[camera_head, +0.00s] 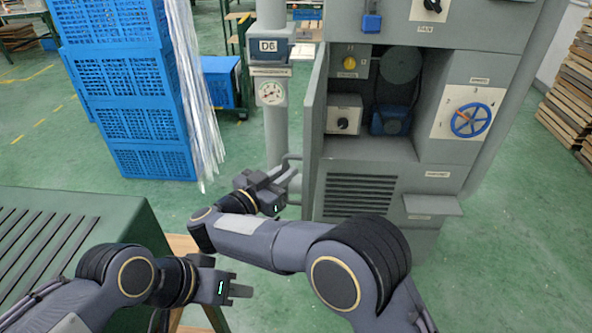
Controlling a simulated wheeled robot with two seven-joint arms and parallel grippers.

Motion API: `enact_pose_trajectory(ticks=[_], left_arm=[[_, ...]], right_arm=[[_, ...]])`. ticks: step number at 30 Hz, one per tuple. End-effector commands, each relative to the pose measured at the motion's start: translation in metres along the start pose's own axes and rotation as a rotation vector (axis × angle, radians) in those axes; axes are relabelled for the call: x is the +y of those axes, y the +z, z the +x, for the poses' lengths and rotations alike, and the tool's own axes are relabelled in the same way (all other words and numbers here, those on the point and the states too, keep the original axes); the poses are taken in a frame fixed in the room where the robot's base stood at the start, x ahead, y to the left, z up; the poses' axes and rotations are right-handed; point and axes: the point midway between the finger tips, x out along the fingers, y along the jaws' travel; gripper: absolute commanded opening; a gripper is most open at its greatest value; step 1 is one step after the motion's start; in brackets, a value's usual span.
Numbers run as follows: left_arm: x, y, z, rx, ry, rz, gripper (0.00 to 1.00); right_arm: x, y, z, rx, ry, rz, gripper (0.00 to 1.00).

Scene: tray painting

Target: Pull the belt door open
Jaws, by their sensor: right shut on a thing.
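The belt door (314,135) is a grey panel on the left side of the grey machine. It stands swung outward, seen nearly edge-on, and the recess behind it is exposed. Its handle (291,158) is a grey bar on the door's left face. My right gripper (286,178) is at the handle, shut on it; its fingertips partly blend with the bar. My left gripper (240,291) is low at the left, away from the door and near the green table, with nothing seen in it. Its fingers overlap in this view, so its opening is unclear.
The recess holds a dial box (343,117) and a blue motor (390,121). A blue handwheel (470,120) is on the right panel. A grey post with a gauge (271,92) stands left of the door. Blue crates (150,125) stand farther left. A green table (120,215) is at lower left.

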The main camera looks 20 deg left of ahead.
Motion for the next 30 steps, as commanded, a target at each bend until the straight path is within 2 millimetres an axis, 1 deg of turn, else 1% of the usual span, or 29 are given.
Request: enact_pose_trajectory(ticks=[1,15,16,20,30], left_arm=[[0.0008,-0.0008,-0.0016,0.000,0.000,0.000,0.36],[0.0010,-0.0011,-0.0021,0.000,0.000,0.000,0.36],[0.0010,-0.0011,-0.0022,0.000,0.000,0.000,0.36],[0.0010,-0.0011,-0.0021,0.000,0.000,0.000,0.36],[0.0009,-0.0010,-0.0019,0.000,0.000,0.000,0.36]], right_arm=[[-0.0011,-0.0049,0.0032,0.009,0.010,0.007,0.00],[-0.0032,-0.0065,0.0041,0.011,0.020,0.010,0.00],[-0.0032,-0.0067,0.0042,0.011,0.021,0.011,0.14],[-0.0033,-0.0058,0.0033,0.010,0.019,0.009,0.30],[-0.0040,-0.0027,0.0008,0.004,0.016,0.005,0.30]])
